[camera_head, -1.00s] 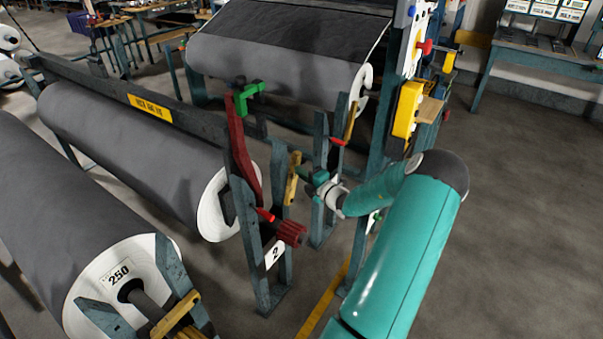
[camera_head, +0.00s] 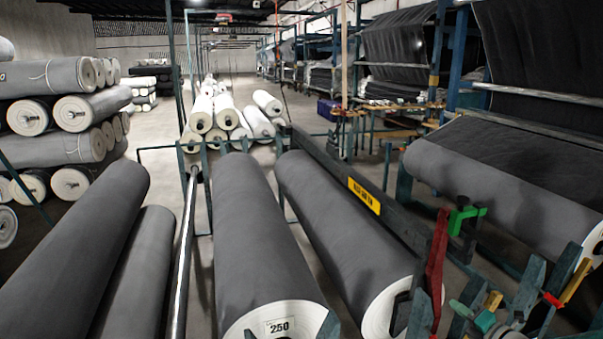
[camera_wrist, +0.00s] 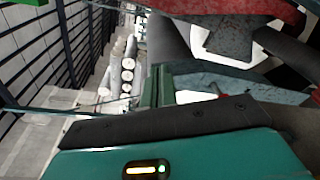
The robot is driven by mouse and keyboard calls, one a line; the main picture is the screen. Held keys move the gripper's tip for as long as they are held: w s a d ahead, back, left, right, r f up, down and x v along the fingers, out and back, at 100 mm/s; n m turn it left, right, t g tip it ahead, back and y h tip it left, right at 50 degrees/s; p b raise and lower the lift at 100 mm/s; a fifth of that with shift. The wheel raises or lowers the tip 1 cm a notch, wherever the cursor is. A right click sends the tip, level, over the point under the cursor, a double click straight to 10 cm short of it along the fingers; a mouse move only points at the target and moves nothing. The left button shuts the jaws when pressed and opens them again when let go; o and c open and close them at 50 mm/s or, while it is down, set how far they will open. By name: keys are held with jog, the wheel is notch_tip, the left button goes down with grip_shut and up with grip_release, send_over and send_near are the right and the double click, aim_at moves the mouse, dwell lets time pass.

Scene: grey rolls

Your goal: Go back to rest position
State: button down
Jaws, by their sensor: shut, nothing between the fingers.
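My gripper (camera_head: 463,308) shows small at the lower right of the head view, its dark green fingers shut and empty. It is just right of the lower end of a red lever (camera_head: 437,262) on the roll stand. Most of my arm is outside the head view. In the wrist view, my gripper's green fingers (camera_wrist: 157,87) point up past the teal wrist housing, with stand parts close by on the right. Whether they touch the stand cannot be told.
Large grey rolls (camera_head: 245,230) fill the foreground, one labelled 250. A dark beam with a yellow label (camera_head: 364,195) runs beside them. A green clamp (camera_head: 466,219) stands near the lever. Stacked rolls (camera_head: 75,115) are at the left. Open floor (camera_head: 165,150) shows farther back.

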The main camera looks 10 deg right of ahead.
jog(key=s+a+r+n+g+y, duration=0.1)
jog(key=a+r+n+g, duration=0.2)
jog(key=a+n, duration=0.6)
jog(key=s+a+r+n+g+y, duration=0.1)
jog(key=a+r+n+g+y, duration=0.2)
jog(key=a+n, duration=0.6)
jog(key=s+a+r+n+g, duration=0.1)
jog(key=a+r+n+g, duration=0.3)
jog(key=a, duration=0.8)
jog(key=s+a+r+n+h, duration=0.3)
jog(key=s+n, duration=0.6)
jog(key=n, duration=0.3)
jog(key=s+a+r+n+h, duration=0.3)
jog(key=s+a+r+n, duration=0.2)
jog(key=s+n, duration=0.4)
jog(key=a+n, duration=0.1)
jog(key=n, duration=0.2)
jog(key=shift+s+a+r+g+h, duration=0.2)
jog(key=shift+a+r+g+h, duration=0.05)
jog(key=shift+a+g+h, duration=0.15)
jog(key=shift+s, duration=0.15)
